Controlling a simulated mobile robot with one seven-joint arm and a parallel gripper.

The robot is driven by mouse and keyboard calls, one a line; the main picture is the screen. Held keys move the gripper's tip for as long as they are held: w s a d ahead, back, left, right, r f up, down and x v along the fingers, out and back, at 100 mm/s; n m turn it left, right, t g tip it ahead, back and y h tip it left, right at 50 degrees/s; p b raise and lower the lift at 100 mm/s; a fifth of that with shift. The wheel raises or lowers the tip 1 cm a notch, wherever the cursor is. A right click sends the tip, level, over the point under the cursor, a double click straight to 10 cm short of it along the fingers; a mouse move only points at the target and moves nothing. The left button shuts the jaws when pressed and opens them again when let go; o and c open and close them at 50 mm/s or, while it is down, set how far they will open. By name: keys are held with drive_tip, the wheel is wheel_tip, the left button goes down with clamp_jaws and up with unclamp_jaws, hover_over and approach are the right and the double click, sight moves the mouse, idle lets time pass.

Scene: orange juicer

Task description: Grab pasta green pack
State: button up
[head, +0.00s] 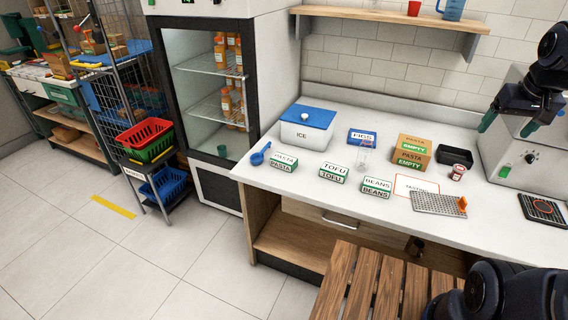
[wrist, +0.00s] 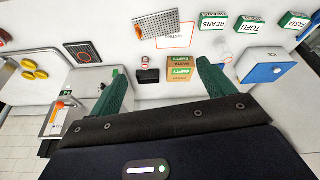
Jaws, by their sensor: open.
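The green and white pasta pack (head: 284,163) lies on the white counter near its left front corner, beside the blue scoop. My gripper (head: 506,131) is open and empty, with green fingers, above the right part of the counter. It is far to the right of the pasta pack in the head view. In the wrist view my gripper (wrist: 163,68) has its fingers spread, with nothing between the pads.
A tofu pack (head: 334,173) and a beans pack (head: 376,187) stand right of the pasta pack. Behind are an ice box (head: 307,126), a figs pack (head: 362,137) and brown boxes marked empty (head: 412,150). A clear glass (head: 363,156) stands mid-counter.

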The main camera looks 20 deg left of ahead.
drive_tip(key=w+a+f+n+g, duration=0.25)
drive_tip(key=w+a+n, duration=0.35)
drive_tip(key=w+a, duration=1.35)
drive_tip(key=n+g, duration=0.2)
drive_tip(key=n, duration=0.7)
hover_over(284, 158)
drive_tip(key=shift+t, duration=0.25)
wheel_tip(284, 158, down, 29)
drive_tip(key=shift+w+d+r, duration=0.1)
drive_tip(key=shift+w+r, duration=0.05)
wheel_tip(284, 158, down, 5)
drive_tip(key=shift+f, duration=2.6)
drive_tip(key=c, duration=1.2)
